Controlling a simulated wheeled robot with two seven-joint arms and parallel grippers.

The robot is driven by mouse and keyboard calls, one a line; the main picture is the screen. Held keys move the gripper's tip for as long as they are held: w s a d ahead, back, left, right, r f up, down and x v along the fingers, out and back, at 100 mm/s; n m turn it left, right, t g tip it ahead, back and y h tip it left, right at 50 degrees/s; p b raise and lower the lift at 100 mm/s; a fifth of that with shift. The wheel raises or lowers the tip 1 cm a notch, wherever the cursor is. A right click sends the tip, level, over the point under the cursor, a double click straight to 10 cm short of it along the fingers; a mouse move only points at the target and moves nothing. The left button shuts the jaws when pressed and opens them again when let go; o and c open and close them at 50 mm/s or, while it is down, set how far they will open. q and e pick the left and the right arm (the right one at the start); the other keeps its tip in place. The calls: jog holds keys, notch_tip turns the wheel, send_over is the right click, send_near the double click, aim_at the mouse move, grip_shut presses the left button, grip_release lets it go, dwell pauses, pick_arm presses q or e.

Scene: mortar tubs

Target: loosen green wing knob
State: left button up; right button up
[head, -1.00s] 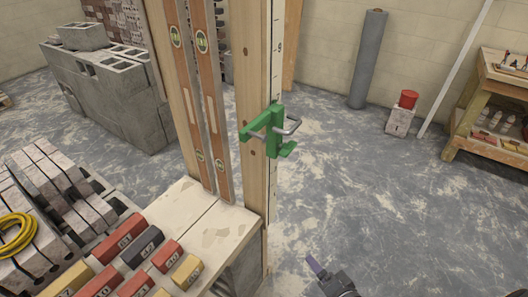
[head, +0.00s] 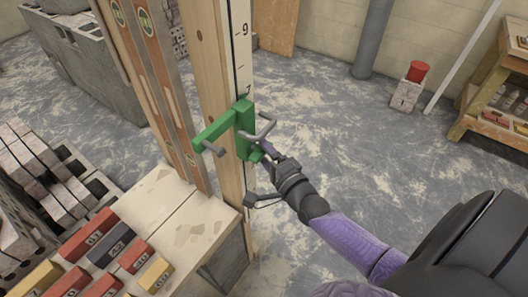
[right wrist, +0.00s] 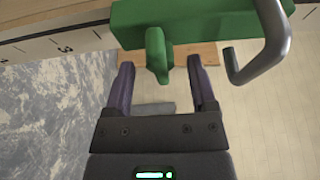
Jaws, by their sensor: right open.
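A green clamp (head: 243,128) with bent grey metal rods sits on the upright wooden post. Its green wing knob (right wrist: 157,52) sticks out from the clamp body in the right wrist view; in the head view the knob (head: 255,155) is at the clamp's lower right, partly hidden by my gripper. My right gripper (right wrist: 160,63) is open. Its two purple fingers stand on either side of the knob in the wrist view, with gaps on both sides and no contact showing. In the head view the right gripper (head: 267,152) reaches the clamp from the lower right. My left gripper is out of view.
The post (head: 215,80) carries a number scale, and spirit levels (head: 160,75) stand left of it. Numbered blocks (head: 133,254) lie on a bench at lower left. A bent rod (right wrist: 272,45) hangs close right of my fingers. Open floor lies behind the post.

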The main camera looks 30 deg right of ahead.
jog(key=shift+w, duration=0.55)
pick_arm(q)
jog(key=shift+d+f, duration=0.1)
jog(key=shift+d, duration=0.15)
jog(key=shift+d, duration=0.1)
